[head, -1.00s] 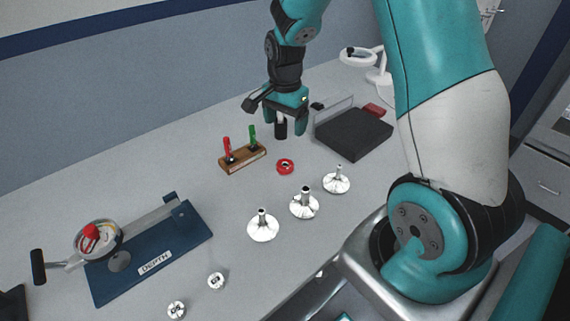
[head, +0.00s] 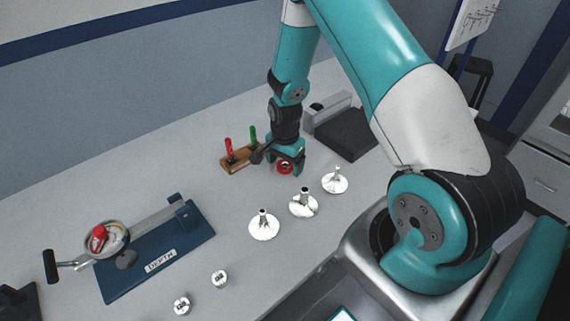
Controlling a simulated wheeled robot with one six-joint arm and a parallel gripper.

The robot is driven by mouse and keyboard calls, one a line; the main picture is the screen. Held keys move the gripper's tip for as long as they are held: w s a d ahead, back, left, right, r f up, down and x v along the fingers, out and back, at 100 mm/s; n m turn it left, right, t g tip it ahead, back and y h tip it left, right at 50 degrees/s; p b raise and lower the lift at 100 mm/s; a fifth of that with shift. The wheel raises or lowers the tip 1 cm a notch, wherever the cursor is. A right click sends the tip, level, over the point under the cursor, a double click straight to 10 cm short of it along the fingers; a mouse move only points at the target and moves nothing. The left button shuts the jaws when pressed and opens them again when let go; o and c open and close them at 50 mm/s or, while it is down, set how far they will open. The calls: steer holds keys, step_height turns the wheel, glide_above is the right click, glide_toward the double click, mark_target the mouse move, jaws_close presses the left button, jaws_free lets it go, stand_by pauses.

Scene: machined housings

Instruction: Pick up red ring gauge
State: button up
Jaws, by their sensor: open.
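The red ring gauge (head: 285,168) lies flat on the grey bench, with a dark centre. My gripper (head: 287,164) points down right over it, its teal fingers open on either side of the ring. The fingers partly cover the ring, and I cannot tell whether they touch it or the bench.
A wooden block (head: 237,160) with a red and a green handled gauge stands close at the left. Several silver flanged housings (head: 303,204) stand to the front right. A blue depth fixture (head: 160,250) lies at the left. A dark tray (head: 345,133) is behind right.

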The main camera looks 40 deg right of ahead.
steer(key=c, duration=1.1)
steer(key=shift+r, duration=0.1)
